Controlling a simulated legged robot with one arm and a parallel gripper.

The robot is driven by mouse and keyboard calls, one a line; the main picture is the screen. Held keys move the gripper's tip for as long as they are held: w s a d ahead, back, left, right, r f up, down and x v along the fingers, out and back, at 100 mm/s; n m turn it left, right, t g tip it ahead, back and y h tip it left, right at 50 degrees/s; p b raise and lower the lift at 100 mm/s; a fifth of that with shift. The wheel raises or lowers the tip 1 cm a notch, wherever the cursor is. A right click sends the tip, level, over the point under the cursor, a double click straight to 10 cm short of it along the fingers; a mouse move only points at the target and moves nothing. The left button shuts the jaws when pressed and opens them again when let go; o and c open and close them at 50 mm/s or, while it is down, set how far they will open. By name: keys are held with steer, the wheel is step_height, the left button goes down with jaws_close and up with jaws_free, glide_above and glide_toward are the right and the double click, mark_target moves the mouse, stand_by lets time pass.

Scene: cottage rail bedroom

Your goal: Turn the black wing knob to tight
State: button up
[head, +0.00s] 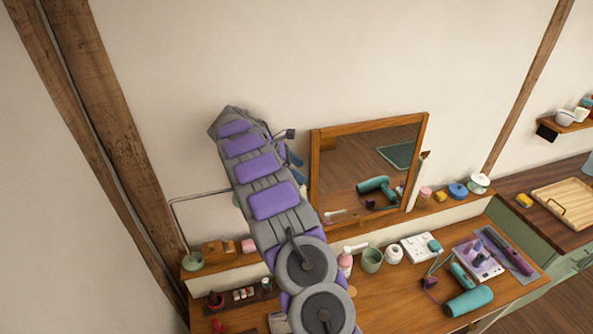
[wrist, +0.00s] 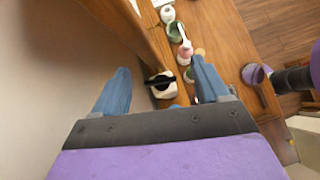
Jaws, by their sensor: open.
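The black wing knob (wrist: 158,80) shows in the wrist view as a short dark bar on a white body, beside the wooden mirror frame. My gripper (wrist: 161,68) is open, with one blue finger on each side of the knob in the picture. Gaps show between the knob and both fingers; I cannot tell how deep the knob sits between them. In the head view my arm hides the knob, and only a bit of the blue gripper (head: 297,160) shows beside the mirror's left edge. I cannot read any tight mark.
The mirror (head: 368,160) stands against the wall behind the wooden desk (head: 400,290). A thin bent lamp (head: 172,215) is at left.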

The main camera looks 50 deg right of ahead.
steer(key=s+a+r+b, duration=0.1)
steer(key=s+a+b, duration=0.1)
steer(key=s+a, duration=0.7)
steer(key=s, duration=0.2)
steer(key=shift+s+a+r, duration=0.2)
steer(key=shift+s+a, duration=0.1)
steer(key=shift+a, duration=0.05)
steer(key=shift+c, duration=0.3)
